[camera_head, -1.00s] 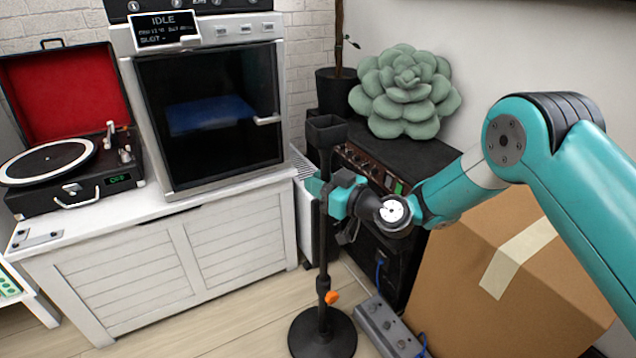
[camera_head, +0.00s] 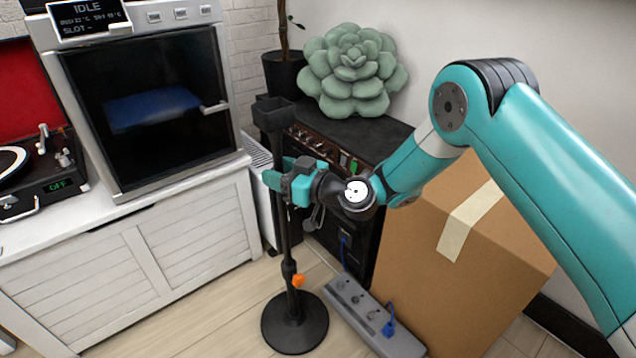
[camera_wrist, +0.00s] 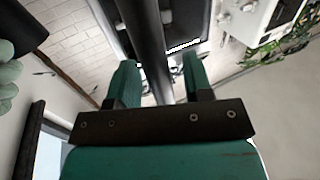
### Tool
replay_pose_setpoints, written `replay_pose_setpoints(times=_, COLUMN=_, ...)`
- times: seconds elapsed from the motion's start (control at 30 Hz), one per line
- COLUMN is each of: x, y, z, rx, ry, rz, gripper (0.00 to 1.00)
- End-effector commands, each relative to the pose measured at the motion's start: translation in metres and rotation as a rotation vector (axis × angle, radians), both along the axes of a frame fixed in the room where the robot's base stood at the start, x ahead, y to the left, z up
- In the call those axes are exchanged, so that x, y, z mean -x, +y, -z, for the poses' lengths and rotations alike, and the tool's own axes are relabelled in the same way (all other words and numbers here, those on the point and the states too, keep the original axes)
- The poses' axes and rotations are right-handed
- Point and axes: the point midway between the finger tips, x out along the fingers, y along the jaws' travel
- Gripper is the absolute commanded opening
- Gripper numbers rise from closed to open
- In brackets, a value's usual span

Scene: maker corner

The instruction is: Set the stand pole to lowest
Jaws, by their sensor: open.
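The black stand pole (camera_head: 284,232) rises upright from a round black base (camera_head: 295,325) on the floor. An orange knob (camera_head: 298,281) sits on a collar low on the pole, and a black square holder (camera_head: 275,113) tops it. My gripper (camera_head: 275,181) is at the upper part of the pole, below the holder. In the wrist view the pole (camera_wrist: 152,45) runs between the two teal fingers of my gripper (camera_wrist: 160,85), with gaps visible beside it. The jaws are open around the pole; touch with either finger cannot be made out.
A white cabinet (camera_head: 140,265) bearing a black-fronted oven (camera_head: 145,110) and a turntable (camera_head: 40,180) is at left. A black amplifier (camera_head: 375,140) with a succulent cushion (camera_head: 350,70) stands behind. A cardboard box (camera_head: 480,270) and a grey power strip (camera_head: 370,315) are at right.

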Motion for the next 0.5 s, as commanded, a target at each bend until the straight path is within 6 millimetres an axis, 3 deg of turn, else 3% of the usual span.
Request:
replay_pose_setpoints(times=0.27, x=0.032, y=-0.062, z=0.001, rx=0.000, ry=0.009, rz=0.006, gripper=0.46)
replay_pose_setpoints(times=0.5, x=0.046, y=-0.086, z=0.009, rx=-0.001, ry=0.000, rz=0.004, gripper=0.46)
